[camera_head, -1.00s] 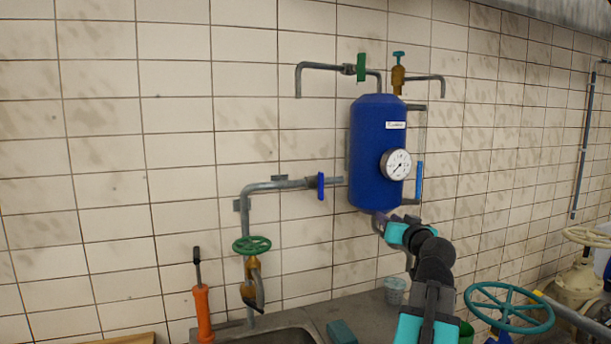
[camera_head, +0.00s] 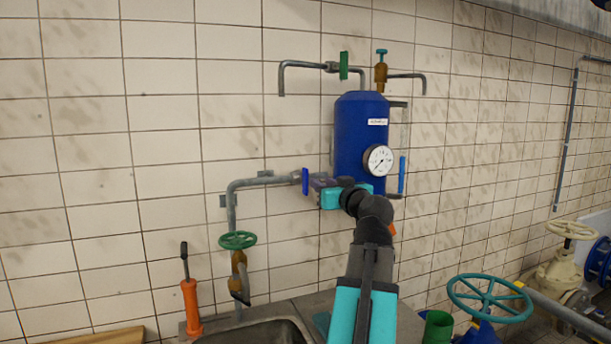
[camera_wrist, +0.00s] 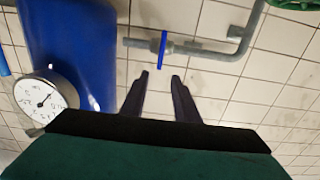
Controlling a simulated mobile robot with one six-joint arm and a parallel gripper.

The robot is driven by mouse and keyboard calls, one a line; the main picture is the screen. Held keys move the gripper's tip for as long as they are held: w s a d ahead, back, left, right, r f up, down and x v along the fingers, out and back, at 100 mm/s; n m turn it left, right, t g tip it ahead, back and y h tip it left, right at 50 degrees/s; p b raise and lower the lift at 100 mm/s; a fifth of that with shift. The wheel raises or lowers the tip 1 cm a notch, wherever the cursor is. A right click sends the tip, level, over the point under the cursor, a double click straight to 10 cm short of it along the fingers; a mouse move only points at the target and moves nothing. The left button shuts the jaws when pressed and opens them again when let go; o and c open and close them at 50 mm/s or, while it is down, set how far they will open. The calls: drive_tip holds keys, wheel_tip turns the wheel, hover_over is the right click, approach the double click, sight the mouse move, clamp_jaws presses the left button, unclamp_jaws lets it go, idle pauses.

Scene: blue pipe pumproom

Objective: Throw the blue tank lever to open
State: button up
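The blue tank (camera_head: 360,125) hangs on the tiled wall; part of it also fills the left of the wrist view (camera_wrist: 65,45). A blue lever (camera_head: 305,182) stands upright on the grey pipe left of the tank. It shows in the wrist view (camera_wrist: 163,48) just beyond my fingertips. My gripper (camera_head: 316,187) is close beside this lever, in front of the tank's lower left. In the wrist view my gripper (camera_wrist: 160,75) is open, with nothing between its two dark fingers.
A round gauge (camera_head: 379,160) sticks out from the tank front. A green lever (camera_head: 344,65) and a brass valve (camera_head: 381,74) are above. A green handwheel (camera_head: 238,240) is lower left, a large teal handwheel (camera_head: 489,298) lower right. A sink (camera_head: 258,334) lies below.

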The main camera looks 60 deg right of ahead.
sight(307, 174)
drive_tip(key=p+x, duration=0.4)
drive_tip(key=x, duration=0.9)
drive_tip(key=shift+w+d, duration=0.15)
drive_tip(key=shift+w, duration=0.15)
